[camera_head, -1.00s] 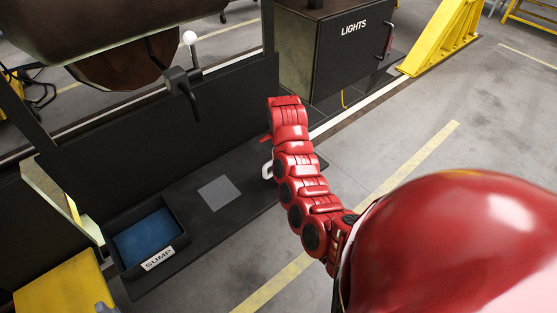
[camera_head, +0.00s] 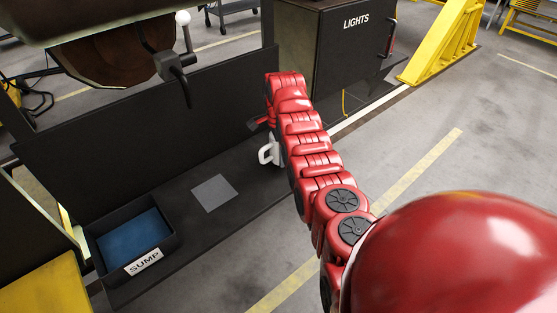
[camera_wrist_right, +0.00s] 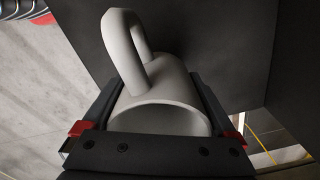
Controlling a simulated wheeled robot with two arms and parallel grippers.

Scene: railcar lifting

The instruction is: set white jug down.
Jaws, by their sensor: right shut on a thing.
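The white jug (camera_wrist_right: 170,82) fills the middle of the right wrist view, with its open rim toward the camera and its loop handle at the upper left. My right gripper (camera_wrist_right: 158,98) is shut on it, one dark finger on each side. In the head view the jug's handle (camera_head: 267,153) shows just left of my red right arm, which hides most of the jug and the gripper. The jug appears to be over the dark shelf (camera_head: 185,232), close to the dark upright panel; its height is hard to tell. My left gripper is not in view.
A plain grey square (camera_head: 214,193) lies on the shelf, left of the jug. A black SUMP tray (camera_head: 169,240) with a blue bottom is further left. The dark panel (camera_head: 120,150) stands behind the shelf. A LIGHTS cabinet (camera_head: 345,55) stands at the back.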

